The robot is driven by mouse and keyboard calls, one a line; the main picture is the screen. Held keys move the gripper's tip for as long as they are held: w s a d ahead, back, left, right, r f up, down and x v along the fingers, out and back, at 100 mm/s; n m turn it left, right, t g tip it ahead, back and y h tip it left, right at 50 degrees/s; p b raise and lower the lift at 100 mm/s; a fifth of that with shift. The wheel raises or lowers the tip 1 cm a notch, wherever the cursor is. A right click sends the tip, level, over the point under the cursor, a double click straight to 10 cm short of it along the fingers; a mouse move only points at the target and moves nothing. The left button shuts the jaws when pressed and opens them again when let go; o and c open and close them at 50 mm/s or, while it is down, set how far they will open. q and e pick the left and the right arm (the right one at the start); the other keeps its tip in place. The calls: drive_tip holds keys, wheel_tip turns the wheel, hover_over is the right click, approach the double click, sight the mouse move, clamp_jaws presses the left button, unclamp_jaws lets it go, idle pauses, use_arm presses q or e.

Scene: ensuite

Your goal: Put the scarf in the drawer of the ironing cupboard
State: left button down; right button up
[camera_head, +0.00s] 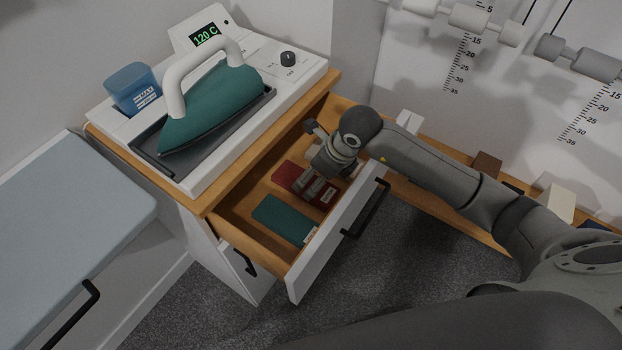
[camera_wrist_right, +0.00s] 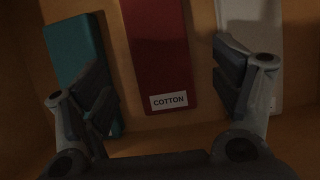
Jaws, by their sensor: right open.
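The drawer (camera_head: 230,215) of the ironing cupboard (camera_head: 190,205) is pulled out. A red folded cloth (camera_head: 290,177) lies in it with a label, reading COTTON in the right wrist view (camera_wrist_right: 158,55). A teal folded cloth (camera_head: 283,219) lies beside it; it also shows in the right wrist view (camera_wrist_right: 75,50). A pale folded piece (camera_wrist_right: 255,50) lies on the other side. I cannot tell which one is the scarf. My right gripper (camera_head: 313,190) is inside the drawer over the red cloth, open, fingers on either side of it (camera_wrist_right: 166,88). My left gripper is out of view.
A teal iron (camera_head: 212,108) rests on its station on the cupboard top, with a blue water tank (camera_head: 132,88) and a display reading 120 C. A pale blue ironing board (camera_head: 70,200) is at left. A low wooden ledge (camera_head: 440,182) holding several small folded pieces runs along the wall.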

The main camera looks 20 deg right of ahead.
drive_tip(key=v, duration=0.7)
drive_tip(key=shift+s+r, duration=0.1)
